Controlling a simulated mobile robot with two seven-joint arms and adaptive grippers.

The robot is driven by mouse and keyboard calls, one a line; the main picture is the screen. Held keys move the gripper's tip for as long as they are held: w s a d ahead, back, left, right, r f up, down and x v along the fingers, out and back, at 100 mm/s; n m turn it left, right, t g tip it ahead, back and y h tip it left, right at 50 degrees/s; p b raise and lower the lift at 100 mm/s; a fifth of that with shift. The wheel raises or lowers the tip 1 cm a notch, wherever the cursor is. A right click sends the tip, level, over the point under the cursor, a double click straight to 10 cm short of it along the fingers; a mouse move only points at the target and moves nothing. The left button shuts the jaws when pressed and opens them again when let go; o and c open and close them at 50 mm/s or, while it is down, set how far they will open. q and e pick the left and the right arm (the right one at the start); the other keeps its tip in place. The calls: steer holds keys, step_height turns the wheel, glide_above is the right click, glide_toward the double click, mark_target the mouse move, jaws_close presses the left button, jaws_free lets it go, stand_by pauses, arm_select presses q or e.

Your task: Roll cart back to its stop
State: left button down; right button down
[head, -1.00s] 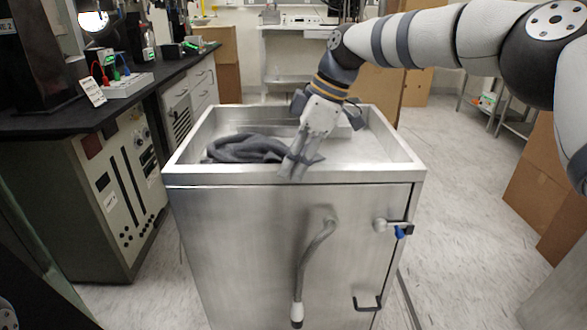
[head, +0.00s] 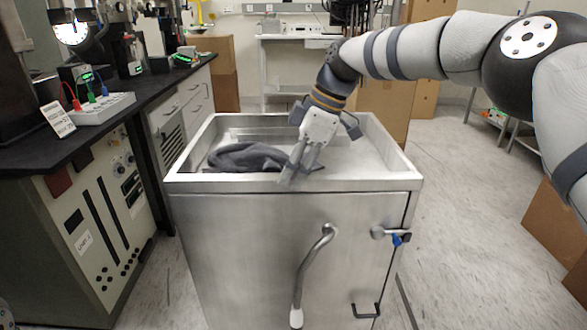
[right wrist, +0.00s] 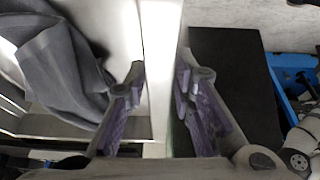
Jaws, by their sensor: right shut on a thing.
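The steel cart (head: 295,262) stands in front of me, with an open tray top, a bent front handle (head: 310,275) and a side latch with a blue part (head: 397,239). My right gripper (head: 293,178) comes down from the upper right onto the cart's near rim. It is shut on that rim; in the right wrist view the fingers (right wrist: 158,88) sit on either side of the bright rim strip (right wrist: 160,60). A dark grey cloth (head: 245,157) lies in the tray, left of the gripper. My left gripper is not in view. No stop can be made out.
A black-topped bench (head: 110,113) with instruments runs along the left, close to the cart. Cardboard boxes stand at the right (head: 556,222) and behind the cart (head: 380,100). A white table (head: 290,37) is at the back. Pale floor (head: 460,200) is open right of the cart.

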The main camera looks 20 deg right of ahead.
steer(key=shift+w+d, duration=0.15)
steer(key=shift+w, duration=0.05)
stand_by(0.3)
steer(key=c, duration=1.4)
jaws_free()
steer(key=shift+o, duration=0.2)
steer(key=shift+w+f, duration=0.1)
steer(key=shift+w, duration=0.05)
steer(key=v, duration=1.2)
